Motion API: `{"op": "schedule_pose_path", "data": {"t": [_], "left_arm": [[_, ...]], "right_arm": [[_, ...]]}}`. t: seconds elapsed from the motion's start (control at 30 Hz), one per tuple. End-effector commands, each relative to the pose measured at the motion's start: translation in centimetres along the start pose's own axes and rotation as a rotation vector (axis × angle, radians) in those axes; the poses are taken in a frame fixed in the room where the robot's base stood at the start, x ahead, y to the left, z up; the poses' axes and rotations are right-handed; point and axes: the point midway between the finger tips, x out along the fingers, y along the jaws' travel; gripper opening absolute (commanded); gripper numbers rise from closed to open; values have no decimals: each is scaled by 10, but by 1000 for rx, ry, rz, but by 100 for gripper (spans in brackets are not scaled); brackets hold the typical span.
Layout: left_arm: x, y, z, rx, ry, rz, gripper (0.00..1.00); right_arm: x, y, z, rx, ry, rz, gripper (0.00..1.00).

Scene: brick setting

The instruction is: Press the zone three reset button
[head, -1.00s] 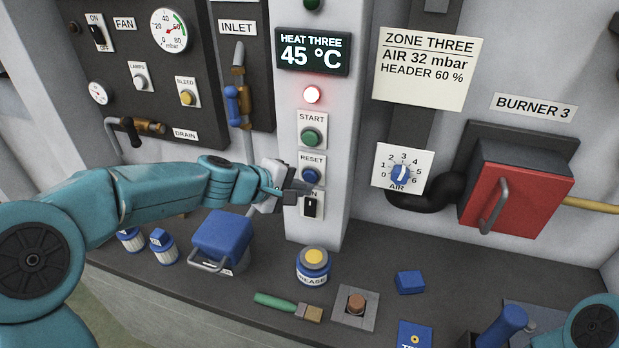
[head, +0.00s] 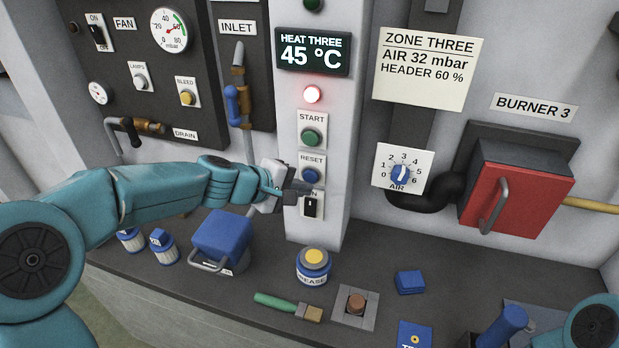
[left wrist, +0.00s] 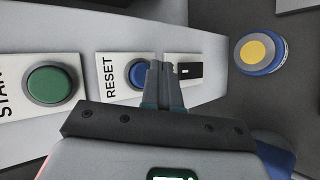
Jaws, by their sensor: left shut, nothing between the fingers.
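The blue reset button (head: 311,174) sits on a white plate marked RESET on the pale column, below the green start button (head: 311,137). My left gripper (head: 306,189) is shut and empty. Its tips are just in front of the reset plate's lower part and overlap the button's lower edge in the head view. In the left wrist view the shut fingers (left wrist: 161,75) cover the right side of the blue button (left wrist: 140,75); I cannot tell whether they touch it. A red lamp (head: 312,95) glows above. My right gripper is not visible; only part of my right arm shows.
A black switch (head: 310,207) is right below the reset plate. The grease tin (head: 313,264), a blue box (head: 222,240), a green-handled brush (head: 275,301) and a blue block (head: 410,282) stand on the dark shelf. The air dial (head: 401,174) is to the right.

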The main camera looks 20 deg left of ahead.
Motion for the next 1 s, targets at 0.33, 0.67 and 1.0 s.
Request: {"op": "schedule_pose_path", "data": {"t": [0.33,0.67,1.0], "left_arm": [[3,2,-2,0,-1,-1,0],[6,4,-4,-1,0,0,0],[7,5,-5,0,0,0,0]], "right_arm": [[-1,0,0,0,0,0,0],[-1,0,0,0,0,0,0],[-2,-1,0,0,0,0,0]]}}
